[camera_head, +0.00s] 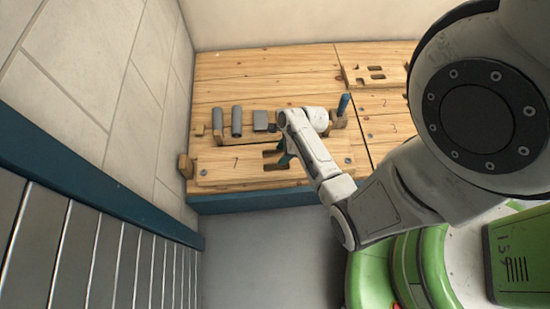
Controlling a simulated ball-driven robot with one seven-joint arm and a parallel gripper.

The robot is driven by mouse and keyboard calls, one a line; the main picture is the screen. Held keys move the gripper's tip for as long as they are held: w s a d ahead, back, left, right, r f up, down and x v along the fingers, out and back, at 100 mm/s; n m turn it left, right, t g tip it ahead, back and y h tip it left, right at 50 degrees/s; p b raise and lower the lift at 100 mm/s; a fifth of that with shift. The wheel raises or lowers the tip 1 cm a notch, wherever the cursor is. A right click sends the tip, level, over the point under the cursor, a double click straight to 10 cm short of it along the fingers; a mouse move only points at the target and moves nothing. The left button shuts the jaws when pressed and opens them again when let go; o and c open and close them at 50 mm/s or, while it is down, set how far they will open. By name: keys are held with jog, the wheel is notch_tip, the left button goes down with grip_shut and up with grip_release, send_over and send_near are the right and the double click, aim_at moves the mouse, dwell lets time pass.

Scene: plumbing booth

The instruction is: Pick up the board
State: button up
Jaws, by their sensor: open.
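A flat wooden board (228,166) marked 7 lies at the front left of the wooden bench top, close to its front edge. It has dark cut-out slots at its right part, partly hidden by my arm. A second wooden board (362,76) with several slots lies at the back right, its right part hidden by my arm.
Behind the front board stands a low wooden rack (222,141) with grey cylinders (237,121) and a grey block (260,120). Tiled wall at left; the back of the bench (265,65) is clear.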

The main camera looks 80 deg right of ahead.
aim_at(276, 160)
jog(key=shift+d+b+x, duration=0.15)
jog(key=shift+b+x, duration=0.75)
jog(key=shift+x, duration=0.5)
jog(key=shift+d+b+x, duration=0.2)
jog(key=shift+b+x, duration=0.65)
jog(key=shift+x, duration=0.55)
jog(key=shift+s, duration=0.1)
jog(key=shift+f, duration=0.25)
jog(key=shift+c, duration=0.5)
grip_shut()
